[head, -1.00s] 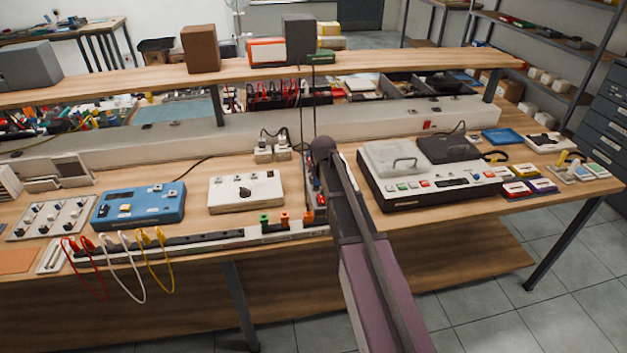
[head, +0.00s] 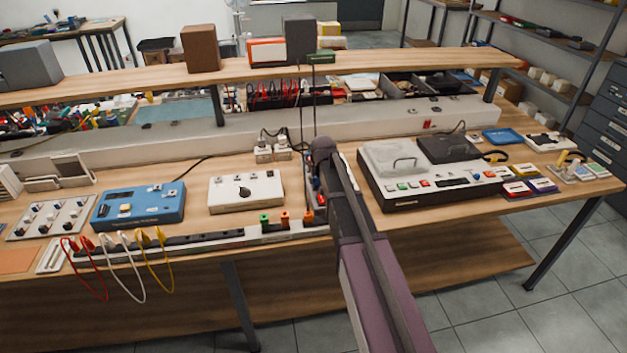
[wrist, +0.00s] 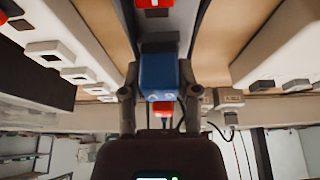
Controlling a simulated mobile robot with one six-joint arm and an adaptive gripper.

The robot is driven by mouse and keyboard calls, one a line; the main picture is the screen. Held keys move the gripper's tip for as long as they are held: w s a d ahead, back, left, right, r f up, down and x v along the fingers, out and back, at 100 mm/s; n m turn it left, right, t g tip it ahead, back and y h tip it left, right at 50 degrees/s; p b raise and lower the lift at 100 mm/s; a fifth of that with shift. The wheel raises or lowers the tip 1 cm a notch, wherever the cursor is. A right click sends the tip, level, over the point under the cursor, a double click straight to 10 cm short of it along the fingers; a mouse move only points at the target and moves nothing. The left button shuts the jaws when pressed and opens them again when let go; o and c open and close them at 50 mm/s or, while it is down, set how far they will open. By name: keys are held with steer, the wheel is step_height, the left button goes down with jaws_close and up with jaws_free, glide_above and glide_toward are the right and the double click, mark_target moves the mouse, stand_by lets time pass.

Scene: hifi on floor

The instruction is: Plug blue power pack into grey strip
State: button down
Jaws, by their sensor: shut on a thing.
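In the wrist view my gripper (wrist: 160,68) has its two fingers against the sides of the blue power pack (wrist: 158,75). The pack's grey end lies over a grey strip (wrist: 168,13) running between two pale devices. I cannot tell whether the pack touches the strip or is seated in it. A red part (wrist: 154,4) shows on the strip at the top edge, and another red part (wrist: 165,107) shows just below the pack. In the head view my arm hides the gripper and most of the pack; part of the strip (head: 317,200) shows left of my arm.
A white box with a knob (head: 246,191) stands left of the strip, and a large white-and-black device (head: 430,172) stands right. White plugs (head: 272,151) with cables sit behind. A blue box (head: 138,205) and hanging leads (head: 135,255) are farther left.

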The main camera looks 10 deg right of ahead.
steer(key=shift+c, duration=1.3)
jaws_free()
steer(key=shift+r, duration=0.1)
steer(key=shift+r+p, duration=2.95)
steer(key=shift+p, duration=0.05)
steer(key=s+a+f+g, duration=0.1)
steer(key=s+g, duration=0.3)
steer(key=s, duration=2.5)
steer(key=shift+a+f+g, duration=0.2)
steer(key=shift+f+g, duration=0.05)
steer(key=shift+g, duration=0.05)
